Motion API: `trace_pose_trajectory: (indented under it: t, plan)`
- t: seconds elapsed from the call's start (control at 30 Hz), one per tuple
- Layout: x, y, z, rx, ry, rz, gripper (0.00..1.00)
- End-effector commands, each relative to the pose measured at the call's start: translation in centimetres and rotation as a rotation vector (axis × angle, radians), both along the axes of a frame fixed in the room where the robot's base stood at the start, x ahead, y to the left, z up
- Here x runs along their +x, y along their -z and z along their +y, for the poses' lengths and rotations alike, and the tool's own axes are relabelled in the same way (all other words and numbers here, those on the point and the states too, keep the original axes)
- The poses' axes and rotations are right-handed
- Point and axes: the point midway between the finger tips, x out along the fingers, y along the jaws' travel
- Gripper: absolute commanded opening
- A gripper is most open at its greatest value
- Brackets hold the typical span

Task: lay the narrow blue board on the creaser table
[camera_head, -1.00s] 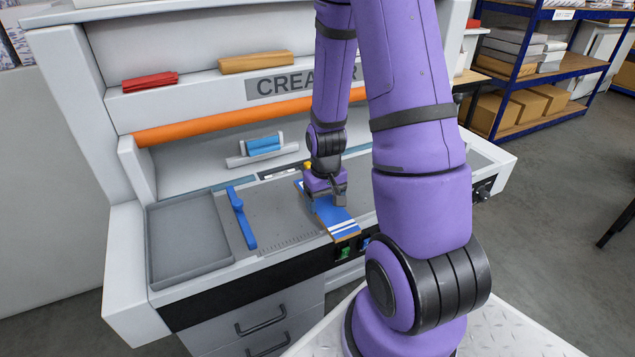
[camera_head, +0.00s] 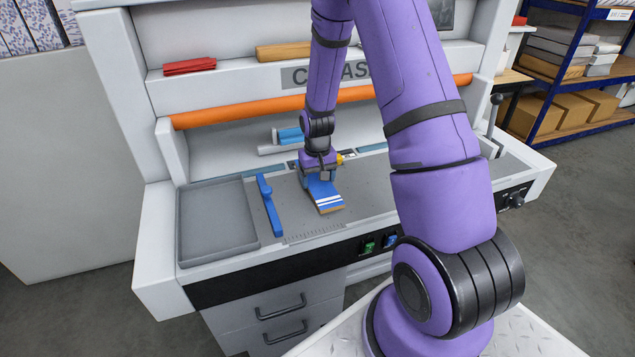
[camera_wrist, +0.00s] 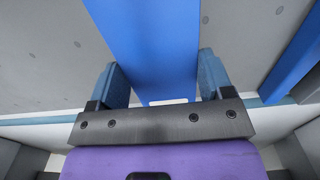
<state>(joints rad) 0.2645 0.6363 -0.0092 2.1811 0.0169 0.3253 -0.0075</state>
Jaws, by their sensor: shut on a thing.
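The narrow blue board (camera_head: 327,197), with white stripes and a brown edge at its near end, is over the grey creaser table (camera_head: 370,196). Its far part is hidden under my gripper (camera_head: 319,177). In the wrist view the plain blue board (camera_wrist: 152,45) runs between the two fingers of my gripper (camera_wrist: 162,82), which is shut on it. The board looks low and close to the table surface; I cannot tell whether it touches.
A blue bar (camera_head: 269,205) lies left of the board, beside a grey tray (camera_head: 217,261). A blue roll (camera_head: 288,136) stands behind. An orange roller (camera_head: 240,111) spans the machine above. Table to the board's right is clear.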

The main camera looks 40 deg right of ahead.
Motion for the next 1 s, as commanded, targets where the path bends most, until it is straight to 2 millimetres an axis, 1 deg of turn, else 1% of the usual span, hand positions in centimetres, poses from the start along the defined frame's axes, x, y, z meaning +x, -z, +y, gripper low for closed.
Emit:
trace_pose_trajectory:
  t: [0.03,0.1,0.5,0.53,0.57,0.6,0.63,0.87,1.0]
  plan:
    - [0.0,0.8,0.0,0.001,0.000,0.002,0.50]
    - [0.0,1.5,0.0,0.000,0.000,0.001,0.50]
    - [0.0,1.9,0.0,0.000,0.000,-0.001,0.50]
    - [0.0,1.9,0.0,-0.001,0.000,-0.002,0.81]
    - [0.0,1.9,0.0,-0.001,0.000,-0.002,0.87]
    - [0.0,1.9,0.0,-0.001,0.000,-0.002,0.97]
    - [0.0,1.9,0.0,-0.001,0.000,-0.002,0.99]
    - [0.0,1.8,0.0,0.000,0.000,-0.001,0.99]
    - [0.0,1.3,0.0,-0.001,0.000,-0.002,0.99]
